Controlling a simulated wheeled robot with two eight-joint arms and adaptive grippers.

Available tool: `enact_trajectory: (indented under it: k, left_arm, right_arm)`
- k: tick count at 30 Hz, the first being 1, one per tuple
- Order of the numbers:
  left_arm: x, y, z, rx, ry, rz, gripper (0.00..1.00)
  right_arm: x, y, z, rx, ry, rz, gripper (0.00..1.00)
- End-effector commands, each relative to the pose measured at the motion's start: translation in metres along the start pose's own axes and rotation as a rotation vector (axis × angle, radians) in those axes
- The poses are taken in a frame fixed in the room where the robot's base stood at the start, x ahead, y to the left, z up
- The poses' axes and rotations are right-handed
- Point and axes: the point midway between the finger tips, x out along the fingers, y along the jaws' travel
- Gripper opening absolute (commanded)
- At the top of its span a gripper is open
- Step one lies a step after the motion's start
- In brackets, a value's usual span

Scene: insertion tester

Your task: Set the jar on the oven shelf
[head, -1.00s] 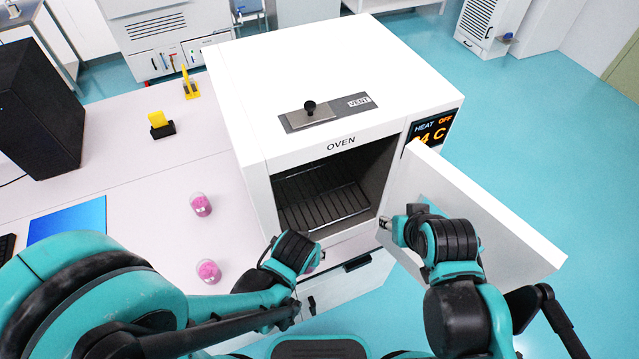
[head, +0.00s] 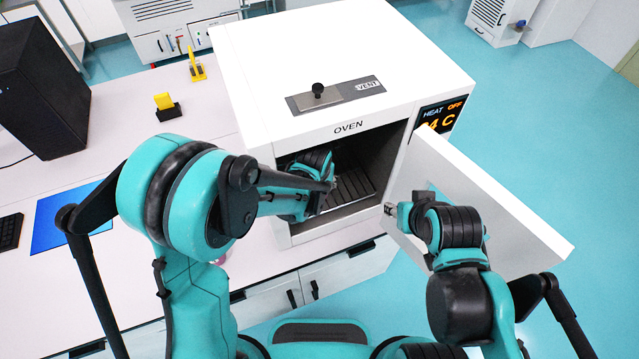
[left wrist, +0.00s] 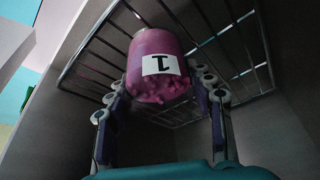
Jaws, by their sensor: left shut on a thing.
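The jar (left wrist: 157,62), with pink contents and a white label marked 1, is held between the fingers of my left gripper (left wrist: 161,84). In the head view my left gripper (head: 326,186) is inside the oven opening, and the jar is hidden there. The wire oven shelf (head: 356,186) shows right of the gripper; its bars (left wrist: 232,32) also show around the jar in the left wrist view. I cannot tell whether the jar touches the shelf. My right gripper (head: 391,209) is by the inner side of the open oven door (head: 500,220); its finger opening is unclear.
The white oven (head: 350,50) stands with its door swung out to the right. A pink bit of another jar (head: 222,258) shows behind my left arm. A black box (head: 40,90), blue mat (head: 70,215) and yellow-and-black item (head: 166,106) are on the left bench.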

Motion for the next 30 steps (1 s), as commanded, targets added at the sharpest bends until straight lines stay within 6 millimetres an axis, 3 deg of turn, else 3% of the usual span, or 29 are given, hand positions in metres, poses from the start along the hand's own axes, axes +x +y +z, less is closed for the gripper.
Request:
enact_trajectory:
  k: [14,15,16,26,30]
  left_arm:
    - [0.011,0.000,0.007,0.001,0.000,0.000,0.19]
    - [0.010,0.000,0.007,0.001,0.000,0.000,0.63]
    - [0.010,0.000,0.006,0.001,0.000,0.000,0.71]
    - [0.009,0.000,0.006,0.001,0.000,0.000,0.73]
    - [-0.001,0.000,0.005,0.001,0.000,0.001,0.73]
  right_arm:
    - [0.006,0.000,0.005,0.000,0.000,0.000,0.40]
    - [0.005,0.000,0.004,0.000,0.000,0.000,0.40]
    - [0.005,0.000,0.004,0.000,0.000,0.000,0.40]
    - [0.004,0.000,0.003,0.000,0.000,0.000,0.40]
    - [0.000,0.000,0.000,0.000,0.000,0.000,0.40]
